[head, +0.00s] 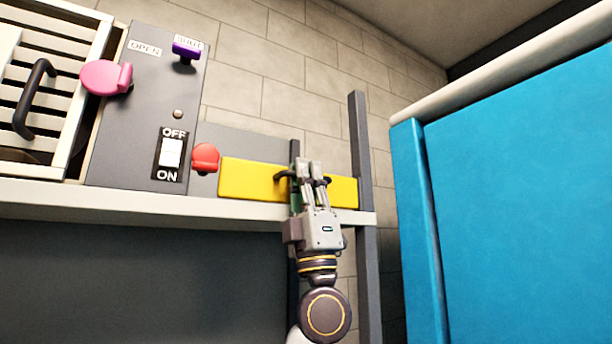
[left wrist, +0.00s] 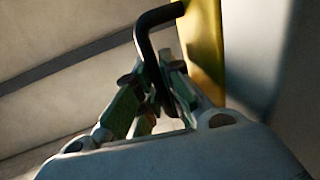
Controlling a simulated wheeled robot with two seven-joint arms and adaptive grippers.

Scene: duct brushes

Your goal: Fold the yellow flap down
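The yellow flap (head: 250,180) is a long flat panel standing upright along the back of the pale ledge. It carries a dark bar handle (head: 281,176) near its middle right. My left gripper (head: 309,168) reaches up from below in front of the flap, its fingers close together at the handle. In the left wrist view, the black handle (left wrist: 147,45) runs down between the fingers (left wrist: 160,85), which look closed on it. The flap's yellow face (left wrist: 206,45) shows beside it. The fingers hide part of the handle. My right gripper is not in view.
Left of the flap are a red knob (head: 205,158), an OFF/ON switch (head: 171,153), a pink knob (head: 106,77) and a purple knob (head: 187,50). The pale ledge (head: 120,203) runs beneath. A dark post (head: 360,140) stands right, and a large blue panel (head: 520,200) beyond it.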

